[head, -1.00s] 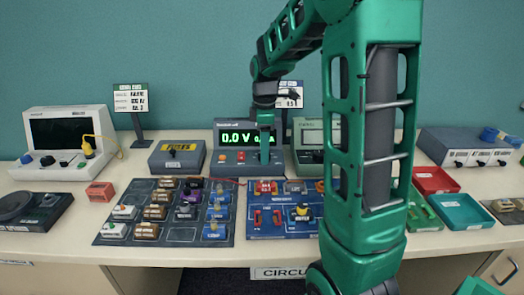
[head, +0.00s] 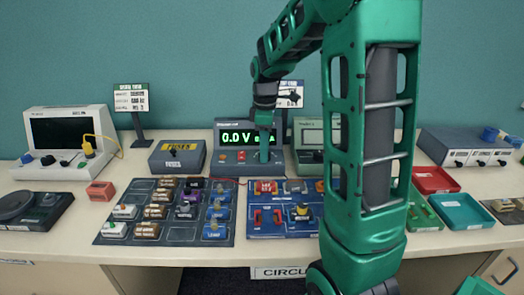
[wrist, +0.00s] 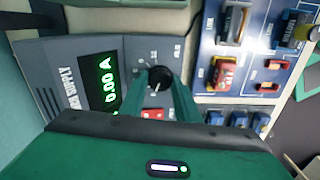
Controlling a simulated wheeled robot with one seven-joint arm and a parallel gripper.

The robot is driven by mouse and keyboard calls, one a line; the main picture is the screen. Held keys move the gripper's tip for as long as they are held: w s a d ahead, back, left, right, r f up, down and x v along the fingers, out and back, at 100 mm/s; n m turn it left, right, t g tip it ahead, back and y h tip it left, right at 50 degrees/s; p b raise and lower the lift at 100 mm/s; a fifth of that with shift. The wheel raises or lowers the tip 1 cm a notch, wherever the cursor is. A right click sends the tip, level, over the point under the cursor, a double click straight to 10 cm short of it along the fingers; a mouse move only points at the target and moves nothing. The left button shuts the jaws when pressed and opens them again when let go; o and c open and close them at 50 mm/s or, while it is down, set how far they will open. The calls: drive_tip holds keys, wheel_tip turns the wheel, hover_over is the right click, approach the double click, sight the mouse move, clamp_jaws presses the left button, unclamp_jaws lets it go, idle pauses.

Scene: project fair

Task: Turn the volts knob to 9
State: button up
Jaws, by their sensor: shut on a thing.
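The power supply (head: 226,157) is a grey box at the back middle of the table, with a green display (head: 235,137) that reads 0.0 V. The volts knob (wrist: 158,78) is round and black with a white pointer line. My gripper (wrist: 160,88) is shut on this knob, with one green finger on each side. In the head view my gripper (head: 264,155) reaches down to the front panel and hides the knob. The marks around the knob are too small to read.
A red button (wrist: 152,113) sits beside the knob on the panel. A blue circuit board (head: 285,225) with parts lies in front of the supply. A grey fuse box (head: 177,157) stands to the left and a meter (head: 308,150) close on the right.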

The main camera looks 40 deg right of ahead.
drive_tip(key=m, duration=0.7)
drive_tip(key=shift+w, duration=0.1)
drive_tip(key=m, duration=0.6)
drive_tip(key=shift+m, duration=0.3)
drive_tip(key=m, duration=0.4)
drive_tip(key=shift+r, duration=0.1)
drive_tip(key=shift+m, duration=2.4)
drive_tip(key=shift+w, duration=0.1)
drive_tip(key=o, duration=1)
drive_tip(key=shift+a, duration=0.1)
drive_tip(key=shift+o, duration=0.2)
drive_tip(key=shift+r, duration=0.1)
